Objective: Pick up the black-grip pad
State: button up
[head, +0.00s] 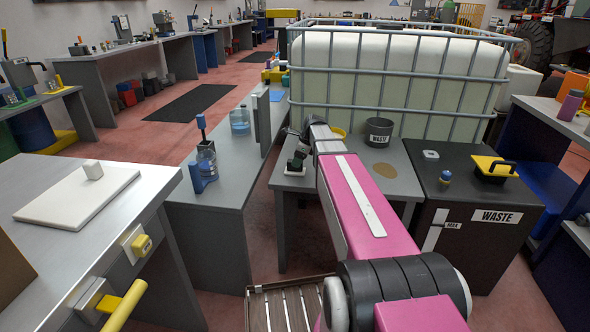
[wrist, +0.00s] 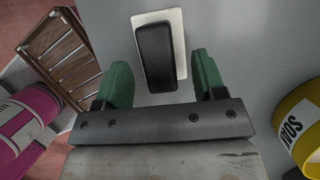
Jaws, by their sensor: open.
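The black-grip pad (wrist: 178,25) is a pale flat plate with a black block-shaped grip on top. In the wrist view it lies on a grey surface, just beyond my gripper (wrist: 160,75). My gripper is open, with one green finger to each side of the pad's near end. The fingers look apart from the grip. In the head view the pad (head: 294,171) shows as a small pale and dark shape on the grey table, partly covered by my gripper (head: 298,153). The height of the fingers over the table is hard to tell.
A caged white tank (head: 395,75) stands behind. A yellow lettered container (wrist: 300,125) is close at right in the wrist view. A slatted wooden crate (wrist: 55,55) is at left.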

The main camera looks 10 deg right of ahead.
aim_at(290, 161)
jog(key=shift+x, duration=1.55)
jog(key=shift+s, duration=0.1)
jog(key=c, duration=1)
jog(key=shift+c, duration=0.2)
jog(key=shift+r, duration=0.15)
jog(key=shift+r, duration=0.5)
jog(key=r, duration=0.2)
jog(key=a+r, duration=0.1)
jog(key=shift+s+r, duration=0.35)
jog(key=shift+s, duration=0.05)
jog(key=s+a+r, duration=0.5)
jog(key=a+r, duration=0.1)
jog(key=a, duration=0.3)
